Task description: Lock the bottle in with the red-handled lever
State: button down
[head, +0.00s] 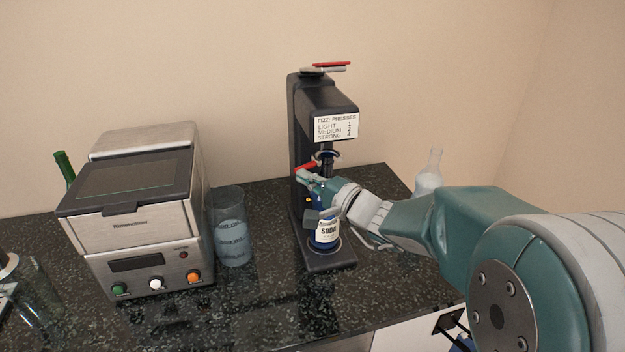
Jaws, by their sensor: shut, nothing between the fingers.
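The black fizz presser (325,100) stands on the counter with a white label listing light, medium and strong. A blue bottle with a white SODA label (327,231) stands upright on its base, under the nozzle. The red-handled lever (305,167) sticks out at the left of the column, just above my gripper. My gripper (310,190) is shut and empty, in front of the column and above the bottle; whether it touches the lever I cannot tell. The gripper and wrist hide the bottle's top. Another red handle (331,65) sits on top of the machine.
A steel appliance (135,210) with coloured knobs stands at the left, with a clear blue-tinted cup (231,228) beside it. A clear bottle (429,172) stands behind my arm at the right. The counter's front edge (370,325) is near.

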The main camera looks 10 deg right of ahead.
jog(key=shift+w+a, duration=0.25)
jog(key=shift+a, duration=0.05)
dwell(0.6)
